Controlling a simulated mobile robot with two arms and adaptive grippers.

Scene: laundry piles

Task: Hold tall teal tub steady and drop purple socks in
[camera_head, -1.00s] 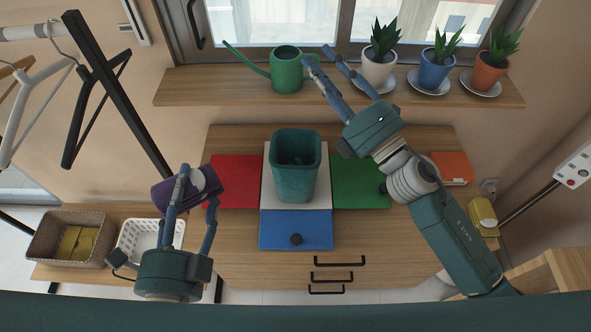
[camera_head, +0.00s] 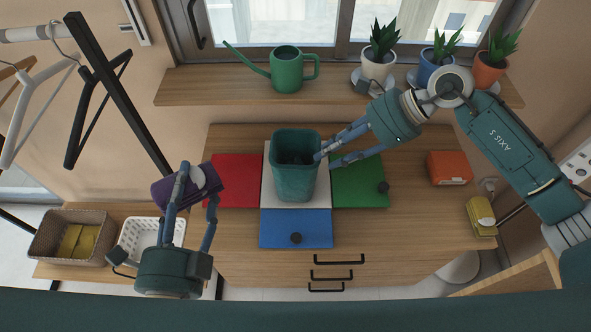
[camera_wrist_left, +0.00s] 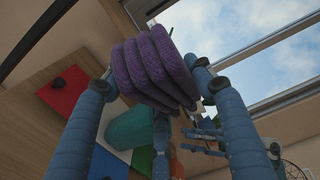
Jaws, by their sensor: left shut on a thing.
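The tall teal tub (camera_head: 295,182) stands upright on the white mat in the middle of the table. Something dark shows inside it. My left gripper (camera_head: 198,186) is shut on the purple socks (camera_head: 180,190), holding them to the left of the tub, over the red mat's left edge. In the left wrist view the purple socks (camera_wrist_left: 150,65) are a thick ribbed bundle between the fingers. My right gripper (camera_head: 324,161) is at the tub's right side, fingers apart and pointing at its wall near the rim. Whether they touch it is unclear.
Red (camera_head: 236,180), blue (camera_head: 275,228) and green (camera_head: 350,185) mats surround the white mat (camera_head: 268,165). Small dark knobs sit on the blue and green ones. A wicker basket (camera_head: 45,236) and white basket (camera_head: 128,238) stand left. The sill holds a watering can (camera_head: 286,70) and potted plants.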

